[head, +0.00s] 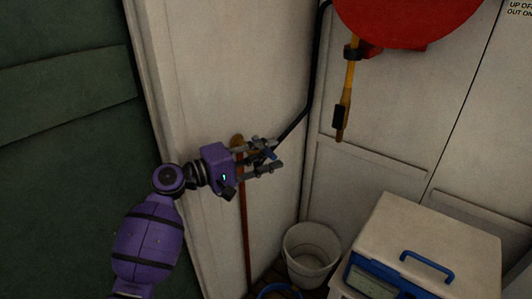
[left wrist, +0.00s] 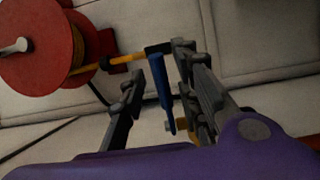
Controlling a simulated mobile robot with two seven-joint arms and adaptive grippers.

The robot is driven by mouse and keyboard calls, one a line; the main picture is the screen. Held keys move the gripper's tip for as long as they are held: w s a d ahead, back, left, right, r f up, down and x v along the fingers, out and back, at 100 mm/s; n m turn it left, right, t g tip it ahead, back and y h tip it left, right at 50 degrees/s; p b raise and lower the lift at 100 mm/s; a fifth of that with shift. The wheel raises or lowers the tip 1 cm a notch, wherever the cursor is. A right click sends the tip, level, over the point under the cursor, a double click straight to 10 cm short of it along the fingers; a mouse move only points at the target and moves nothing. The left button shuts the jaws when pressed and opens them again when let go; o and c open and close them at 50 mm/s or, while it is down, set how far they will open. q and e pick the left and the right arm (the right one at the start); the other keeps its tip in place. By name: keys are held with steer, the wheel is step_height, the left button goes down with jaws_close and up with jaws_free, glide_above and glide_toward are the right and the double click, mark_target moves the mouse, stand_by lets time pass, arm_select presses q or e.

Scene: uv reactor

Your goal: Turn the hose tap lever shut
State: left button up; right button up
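The blue tap lever (left wrist: 164,92) lies between the two fingers of my left gripper (left wrist: 158,82) in the left wrist view. The fingers are apart, with clear space on the left finger's side. The lever is close to the right finger; contact cannot be told. In the head view my left gripper (head: 278,155) reaches to the pale wall, and only a little of the blue lever (head: 262,155) shows between its fingers. A brass part of the tap (left wrist: 197,130) is mostly hidden behind the right finger. My right gripper is not in view.
A red hose reel (head: 408,18) with a yellow hanging nozzle (head: 348,88) is at upper right. A dark hose (head: 312,85) runs down the wall corner. A copper pipe (head: 244,230) runs below the gripper. A white bucket (head: 310,252) and a beige case (head: 428,235) stand below right.

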arm_select(q)
steer(key=v, duration=1.2)
steer(key=shift+f, duration=0.1)
